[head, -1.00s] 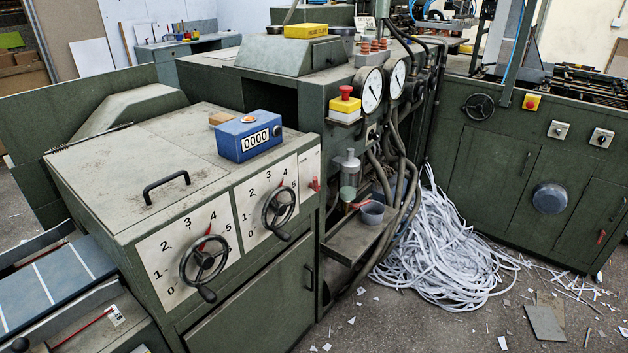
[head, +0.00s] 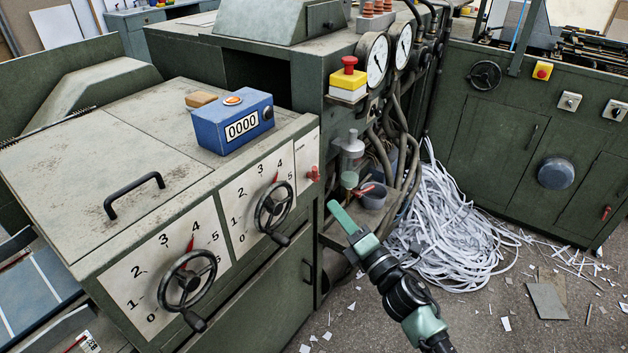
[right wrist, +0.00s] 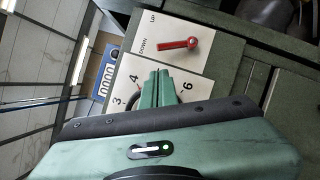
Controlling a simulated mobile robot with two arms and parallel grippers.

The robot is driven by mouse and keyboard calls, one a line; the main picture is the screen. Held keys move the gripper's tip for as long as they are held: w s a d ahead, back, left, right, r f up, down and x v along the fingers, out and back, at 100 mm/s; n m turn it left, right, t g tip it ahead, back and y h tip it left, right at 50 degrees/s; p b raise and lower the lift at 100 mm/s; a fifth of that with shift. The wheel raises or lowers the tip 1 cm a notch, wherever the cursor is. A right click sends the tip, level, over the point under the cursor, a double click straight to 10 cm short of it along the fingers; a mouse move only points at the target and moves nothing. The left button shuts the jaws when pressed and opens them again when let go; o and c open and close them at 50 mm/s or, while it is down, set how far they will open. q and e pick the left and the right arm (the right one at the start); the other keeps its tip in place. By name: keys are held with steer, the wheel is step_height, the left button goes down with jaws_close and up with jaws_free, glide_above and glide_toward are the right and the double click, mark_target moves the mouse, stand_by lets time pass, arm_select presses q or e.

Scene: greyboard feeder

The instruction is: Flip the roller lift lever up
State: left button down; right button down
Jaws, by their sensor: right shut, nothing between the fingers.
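The red roller lift lever (head: 313,174) sits on a small pale plate at the right end of the green cabinet's dial panel. In the right wrist view the lever (right wrist: 178,45) lies with its handle pointing towards the word DOWN; the word UP is printed to one side. My right gripper (head: 336,207) is shut and empty, its green fingers in front of the cabinet, below and right of the lever. In the wrist view the closed fingertips (right wrist: 157,75) point towards the plate, apart from the lever in the picture. My left gripper is not in view.
Two black handwheels (head: 272,208) (head: 187,280) stand out from the numbered dials. A blue counter (head: 234,122) sits on the cabinet top. A grey cup (head: 374,195), hoses and a pile of paper strips (head: 450,225) are to the right. The floor in front has scraps.

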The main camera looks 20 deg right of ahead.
mark_target(313, 172)
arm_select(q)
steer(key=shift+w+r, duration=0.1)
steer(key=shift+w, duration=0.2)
arm_select(e)
steer(key=x, duration=1)
steer(key=shift+f, duration=0.15)
steer(key=shift+w+d, duration=0.1)
steer(key=shift+w, duration=0.05)
